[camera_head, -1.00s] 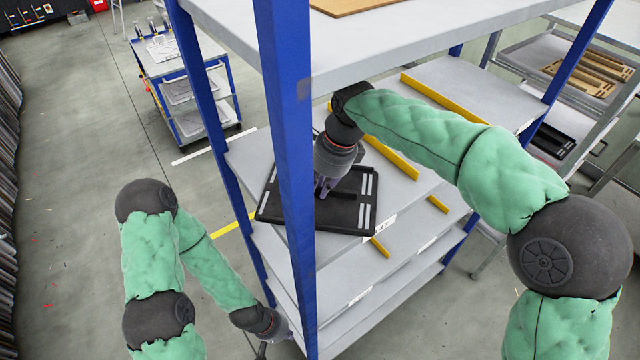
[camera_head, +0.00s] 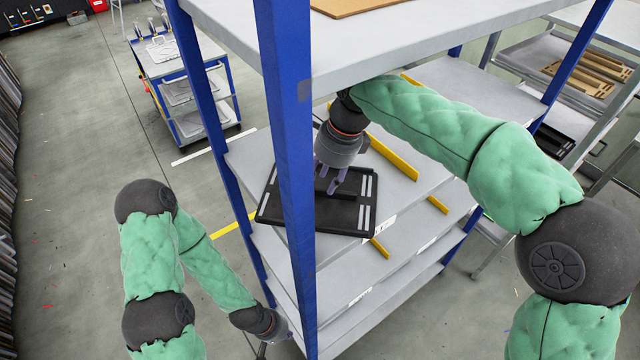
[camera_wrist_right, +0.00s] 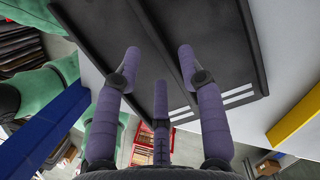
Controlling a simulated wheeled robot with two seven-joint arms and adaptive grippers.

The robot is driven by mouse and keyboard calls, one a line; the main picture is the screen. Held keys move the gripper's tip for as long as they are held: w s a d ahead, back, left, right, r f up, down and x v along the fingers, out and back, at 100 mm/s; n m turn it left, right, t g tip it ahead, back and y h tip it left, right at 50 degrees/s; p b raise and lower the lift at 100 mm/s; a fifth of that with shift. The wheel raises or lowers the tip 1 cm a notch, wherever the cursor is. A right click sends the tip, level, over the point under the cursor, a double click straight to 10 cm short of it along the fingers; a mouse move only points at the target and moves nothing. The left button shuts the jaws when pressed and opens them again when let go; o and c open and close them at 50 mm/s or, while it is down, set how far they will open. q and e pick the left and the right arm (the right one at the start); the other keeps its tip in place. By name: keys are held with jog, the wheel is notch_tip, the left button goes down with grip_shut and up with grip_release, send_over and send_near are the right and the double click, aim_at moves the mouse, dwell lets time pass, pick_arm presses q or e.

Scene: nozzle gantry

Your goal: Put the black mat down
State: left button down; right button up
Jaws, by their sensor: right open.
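The black mat (camera_head: 345,215) is a flat dark rectangle with a raised rim and pale strips near its ends. It lies on a grey shelf, turned at an angle, its near edge close to the shelf's front edge. The blue post hides part of it. It also shows in the right wrist view (camera_wrist_right: 205,40). My right gripper (camera_head: 333,186) is open above the mat, with nothing between its purple fingers (camera_wrist_right: 158,62). My left gripper (camera_head: 282,334) is low beside the rack's front post; its fingers are too small and partly hidden to read.
A blue rack post (camera_head: 287,150) stands in front of the mat's shelf (camera_head: 250,160). The upper shelf (camera_head: 400,40) overhangs it. Yellow strips (camera_head: 392,155) run across the shelf right of the mat. A blue trolley (camera_head: 185,85) stands at the back left, with open floor before it.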

jog(key=shift+v, duration=1.2)
jog(key=d, duration=0.4)
jog(key=s+d+b, duration=0.1)
jog(key=d, duration=0.3)
jog(key=s+d, duration=0.1)
jog(key=d, duration=0.2)
jog(key=shift+d+f, duration=0.2)
jog(key=shift+d, duration=0.2)
